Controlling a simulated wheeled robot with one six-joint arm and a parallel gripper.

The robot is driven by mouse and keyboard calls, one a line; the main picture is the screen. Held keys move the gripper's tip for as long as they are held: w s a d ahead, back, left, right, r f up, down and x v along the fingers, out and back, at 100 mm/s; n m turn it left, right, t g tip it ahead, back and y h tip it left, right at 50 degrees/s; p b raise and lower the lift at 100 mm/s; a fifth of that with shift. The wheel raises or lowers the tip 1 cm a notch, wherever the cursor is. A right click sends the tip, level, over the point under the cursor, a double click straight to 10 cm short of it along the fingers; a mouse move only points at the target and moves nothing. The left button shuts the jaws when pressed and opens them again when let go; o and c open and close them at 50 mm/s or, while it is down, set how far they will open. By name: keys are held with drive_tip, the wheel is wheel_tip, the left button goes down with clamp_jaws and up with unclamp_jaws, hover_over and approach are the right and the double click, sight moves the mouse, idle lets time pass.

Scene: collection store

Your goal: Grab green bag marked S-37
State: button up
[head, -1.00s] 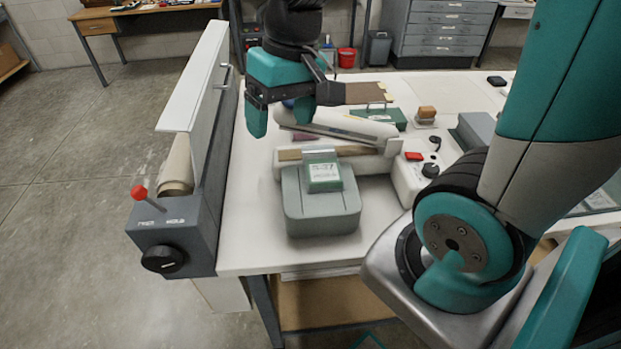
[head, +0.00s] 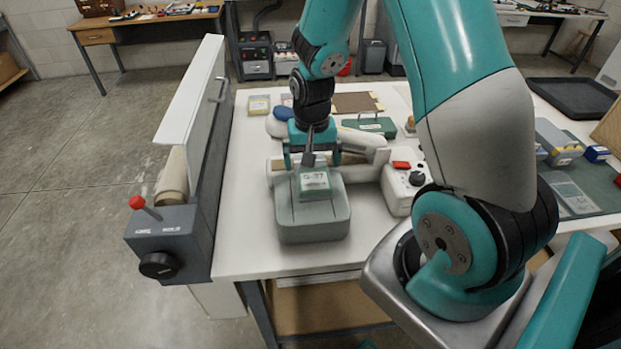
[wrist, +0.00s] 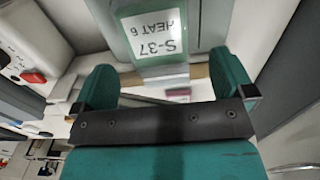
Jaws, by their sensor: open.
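My gripper (head: 313,162) is open and points down, just behind the bag in the head view. In the wrist view the two teal fingers of my gripper (wrist: 165,85) are spread wide, with the bag beyond them near the top edge. The bag's far edge is partly hidden by my gripper in the head view.
A white sealer-like device with a red switch (head: 402,165) and black knob stands right of the bag. A grey machine with a red-knobbed lever (head: 136,202) and upright white panel (head: 190,95) borders the left. A green case (head: 370,126) lies behind. The table front is clear.

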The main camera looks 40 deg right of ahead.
sight(314, 179)
drive_tip(key=f, duration=0.1)
drive_tip(key=f+p, duration=0.1)
drive_tip(key=f, duration=0.1)
drive_tip(key=f+p, duration=0.1)
drive_tip(key=shift+s+d+f, duration=0.1)
drive_tip(key=shift+s+f, duration=0.05)
drive_tip(key=shift+s, duration=0.15)
drive_tip(key=shift+f, duration=0.6)
drive_tip(key=c, duration=0.8)
drive_tip(key=shift+w+r, duration=0.1)
drive_tip(key=shift+r, duration=0.05)
